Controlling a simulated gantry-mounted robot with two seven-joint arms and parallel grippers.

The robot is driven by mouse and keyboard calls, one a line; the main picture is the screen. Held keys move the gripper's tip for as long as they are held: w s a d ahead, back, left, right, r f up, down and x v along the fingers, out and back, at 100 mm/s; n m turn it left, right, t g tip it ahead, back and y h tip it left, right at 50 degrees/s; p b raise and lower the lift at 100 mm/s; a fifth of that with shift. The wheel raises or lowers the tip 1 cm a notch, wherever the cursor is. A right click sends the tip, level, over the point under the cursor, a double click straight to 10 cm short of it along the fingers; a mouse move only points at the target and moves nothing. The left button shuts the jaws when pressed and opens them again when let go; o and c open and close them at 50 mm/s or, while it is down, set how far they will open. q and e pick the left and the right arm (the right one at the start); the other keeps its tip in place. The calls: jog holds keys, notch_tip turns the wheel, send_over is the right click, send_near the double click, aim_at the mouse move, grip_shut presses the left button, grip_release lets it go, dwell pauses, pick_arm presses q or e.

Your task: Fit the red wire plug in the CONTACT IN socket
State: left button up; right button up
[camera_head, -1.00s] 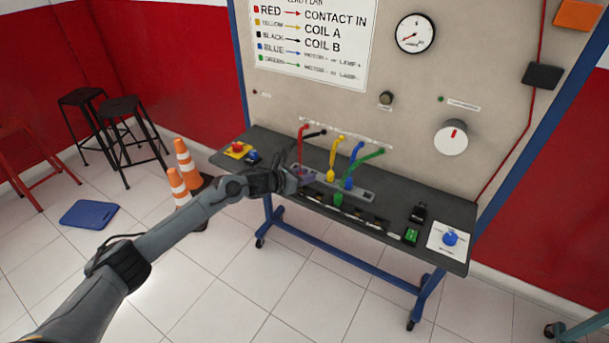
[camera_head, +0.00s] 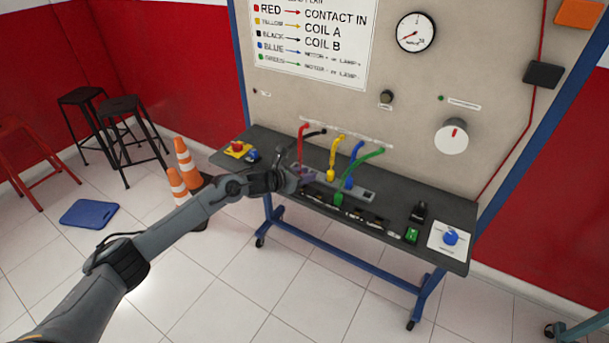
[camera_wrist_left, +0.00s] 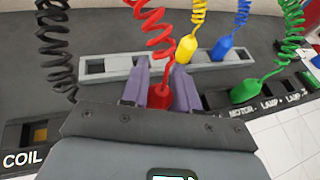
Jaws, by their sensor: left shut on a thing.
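My left gripper (camera_head: 299,178) is over the left part of the bench, near its front edge. In the left wrist view its two purple fingers (camera_wrist_left: 160,90) are shut on the red plug (camera_wrist_left: 160,97), with the coiled red wire (camera_wrist_left: 153,40) rising from it. In the head view the red wire (camera_head: 301,143) runs from the panel down to the gripper. The plug's lower end is hidden behind the gripper body. The CONTACT IN socket cannot be made out; the gripper covers part of the socket row, between the COIL label (camera_wrist_left: 22,159) and the MOTOR label. My right gripper is out of view.
A grey rack (camera_wrist_left: 205,67) lies behind the gripper, with the yellow plug (camera_wrist_left: 187,47) and blue plug (camera_wrist_left: 222,47) at it. The green plug (camera_wrist_left: 245,91) is near the MOTOR label. A black coiled wire (camera_wrist_left: 55,50) hangs left. Orange cones (camera_head: 186,163) stand beside the bench.

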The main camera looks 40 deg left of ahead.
pick_arm(q)
jog(key=shift+f, duration=0.3)
jog(key=shift+f+b, duration=0.55)
jog(key=shift+b, duration=0.2)
jog(key=o, duration=0.8)
jog(key=shift+c, duration=0.2)
jog(key=shift+s+a+r+p, duration=0.15)
jog(key=shift+s+r+p, duration=0.5)
jog(key=shift+p, duration=0.2)
jog(key=shift+p+v, duration=0.7)
jog(key=shift+v, duration=0.3)
jog(key=shift+s+r+p, duration=0.35)
jog(key=shift+s, duration=0.15)
